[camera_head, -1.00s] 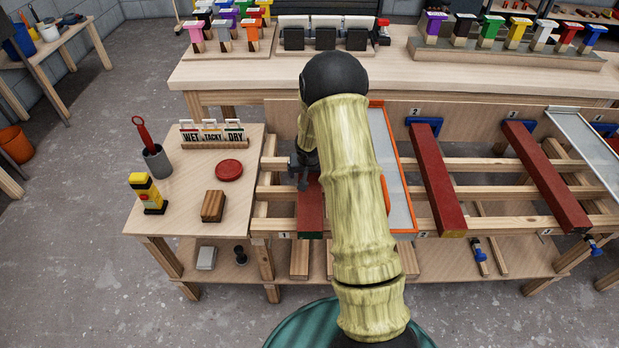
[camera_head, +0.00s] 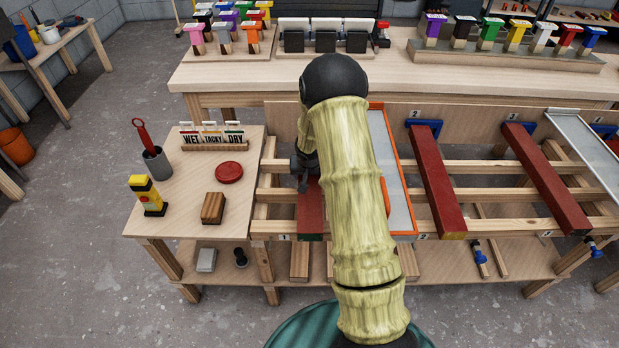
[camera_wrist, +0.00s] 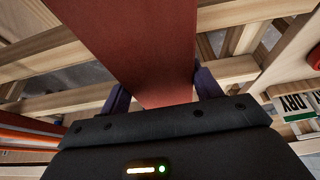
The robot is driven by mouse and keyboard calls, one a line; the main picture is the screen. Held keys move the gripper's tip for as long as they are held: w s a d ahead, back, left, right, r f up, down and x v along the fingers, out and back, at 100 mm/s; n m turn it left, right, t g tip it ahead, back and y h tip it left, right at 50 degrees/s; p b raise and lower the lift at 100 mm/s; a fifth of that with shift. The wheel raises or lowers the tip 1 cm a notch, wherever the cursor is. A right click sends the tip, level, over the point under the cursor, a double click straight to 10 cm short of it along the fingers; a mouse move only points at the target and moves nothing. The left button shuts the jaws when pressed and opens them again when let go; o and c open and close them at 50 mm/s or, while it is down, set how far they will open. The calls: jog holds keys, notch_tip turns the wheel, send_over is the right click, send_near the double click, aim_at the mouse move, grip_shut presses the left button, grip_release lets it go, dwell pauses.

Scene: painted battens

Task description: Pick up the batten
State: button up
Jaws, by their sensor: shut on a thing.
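A dark red batten (camera_head: 311,213) with a green near end lies lengthwise over the left bay of the wooden rack. My gripper (camera_head: 303,182) is at it, and my arm hides its far part in the head view. In the wrist view the red batten (camera_wrist: 150,45) runs between the two dark fingers of my gripper (camera_wrist: 162,90), one on each side. The fingers are shut on it. Whether the batten is clear of the rails cannot be told.
Two more red battens (camera_head: 437,180) (camera_head: 546,176) lie on the rack to the right. An orange-edged tray (camera_head: 402,175) stands close beside my arm. The left table holds a wooden block (camera_head: 214,208), a red lid (camera_head: 229,173) and a yellow bottle (camera_head: 147,195).

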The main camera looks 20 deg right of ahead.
jog(key=shift+r, duration=0.15)
notch_tip(320, 180, up, 10)
jog(key=p, duration=0.3)
dwell(0.6)
jog(key=shift+s+a+r+p, duration=0.15)
jog(key=shift+a+p, duration=0.25)
jog(key=shift+p, duration=0.2)
jog(key=s+a+r+n+y+p, duration=0.1)
jog(key=s+a+r+n+p, duration=0.3)
jog(key=s+a+r+p, duration=0.5)
jog(key=s+a+p, duration=0.1)
jog(key=a+p, duration=0.1)
jog(key=p, duration=0.7)
jog(key=shift+s+a+y+p, duration=0.25)
jog(key=shift+s+y+p, duration=0.1)
jog(key=shift+y, duration=0.05)
